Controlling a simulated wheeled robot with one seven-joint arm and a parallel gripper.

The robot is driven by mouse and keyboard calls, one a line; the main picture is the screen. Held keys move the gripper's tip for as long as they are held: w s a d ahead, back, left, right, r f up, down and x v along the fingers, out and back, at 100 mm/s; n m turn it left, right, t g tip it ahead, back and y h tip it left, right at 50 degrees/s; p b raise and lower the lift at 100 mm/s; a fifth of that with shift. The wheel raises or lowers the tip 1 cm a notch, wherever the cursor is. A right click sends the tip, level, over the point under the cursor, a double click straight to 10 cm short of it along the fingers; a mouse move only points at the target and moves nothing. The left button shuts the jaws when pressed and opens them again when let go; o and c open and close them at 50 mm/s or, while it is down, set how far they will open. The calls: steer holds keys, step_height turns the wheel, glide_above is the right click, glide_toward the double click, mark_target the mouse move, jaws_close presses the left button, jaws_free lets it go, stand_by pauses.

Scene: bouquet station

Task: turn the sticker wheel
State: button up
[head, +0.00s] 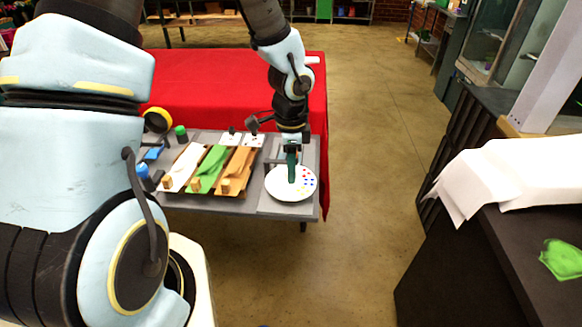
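The sticker wheel (280,189) is a white round disc with small coloured dots, red and blue among them. It lies at the right end of the grey table. My gripper (291,178) points down over the middle of the wheel, at or just above its surface. Its dark green end hides part of the disc's centre. I cannot tell whether it touches the wheel, or whether its fingers are open or shut.
Left of the wheel are trays with orange (238,165), green (210,166) and white (183,165) material. A yellow roll (157,121) stands at the table's back left. A red-covered table (220,85) lies behind. The floor right of the table is clear up to a dark counter (480,260).

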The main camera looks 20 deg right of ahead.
jaws_close()
steer(key=n+b, duration=0.2)
steer(key=n, duration=0.1)
steer(key=shift+f+n, duration=0.1)
steer(key=shift+n, duration=0.3)
steer(key=n+b, duration=0.2)
steer(key=n, duration=0.2)
steer(key=shift+n, duration=0.3)
steer(key=n+b, duration=0.1)
steer(key=n, duration=0.3)
steer(key=shift+d, duration=0.1)
steer(key=shift+w+n, duration=0.1)
steer(key=shift+n, duration=2.6)
steer(key=shift+o, duration=2.2)
jaws_free()
